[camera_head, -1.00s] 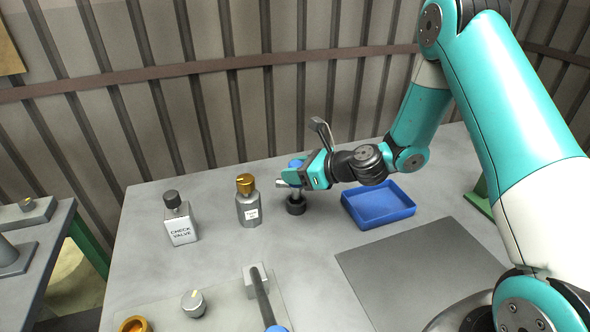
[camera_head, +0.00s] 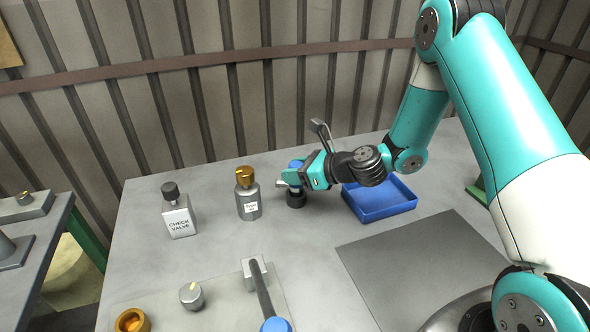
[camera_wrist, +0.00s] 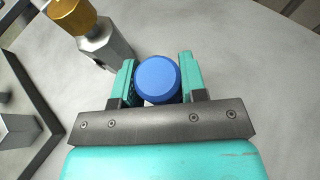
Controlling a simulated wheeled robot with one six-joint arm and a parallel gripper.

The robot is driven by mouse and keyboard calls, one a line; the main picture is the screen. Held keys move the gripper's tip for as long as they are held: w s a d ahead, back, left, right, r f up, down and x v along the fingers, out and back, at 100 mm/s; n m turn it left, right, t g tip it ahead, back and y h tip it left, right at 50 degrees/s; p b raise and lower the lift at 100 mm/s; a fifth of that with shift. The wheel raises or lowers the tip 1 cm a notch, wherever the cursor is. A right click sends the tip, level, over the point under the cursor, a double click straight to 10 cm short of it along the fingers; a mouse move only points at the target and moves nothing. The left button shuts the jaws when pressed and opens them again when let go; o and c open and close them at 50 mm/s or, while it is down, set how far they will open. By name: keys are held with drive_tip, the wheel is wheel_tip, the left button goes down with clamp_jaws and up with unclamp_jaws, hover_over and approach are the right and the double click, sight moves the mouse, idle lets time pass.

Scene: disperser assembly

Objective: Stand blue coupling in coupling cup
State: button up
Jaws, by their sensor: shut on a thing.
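The blue coupling (camera_head: 296,164) is upright between the fingers of my gripper (camera_head: 289,181). In the wrist view its round blue top (camera_wrist: 158,79) lies between the two teal fingers of my gripper (camera_wrist: 158,70), which are shut on it. A small dark round cup (camera_head: 296,200), seemingly the coupling cup, stands on the table directly below the gripper. The coupling's lower end is hidden by the fingers and the cup, so I cannot tell how deep it sits. The cup is not visible in the wrist view.
A gold-capped bottle (camera_head: 248,200) stands close to the left of my gripper, with a CHECK VALVE bottle (camera_head: 178,217) farther left. A blue tray (camera_head: 380,211) is to the right. A dark bar with a blue end (camera_head: 262,290) and a grey knob (camera_head: 191,296) are in front.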

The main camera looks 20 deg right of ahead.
drive_tip(key=shift+f+b, duration=0.3)
drive_tip(key=shift+f, duration=0.2)
drive_tip(key=o, duration=1.3)
drive_tip(key=shift+c, duration=0.2)
drive_tip(key=shift+s+d, duration=0.1)
drive_tip(key=b+v, duration=0.1)
drive_tip(key=v, duration=1.6)
drive_tip(key=shift+s+d+f, duration=0.1)
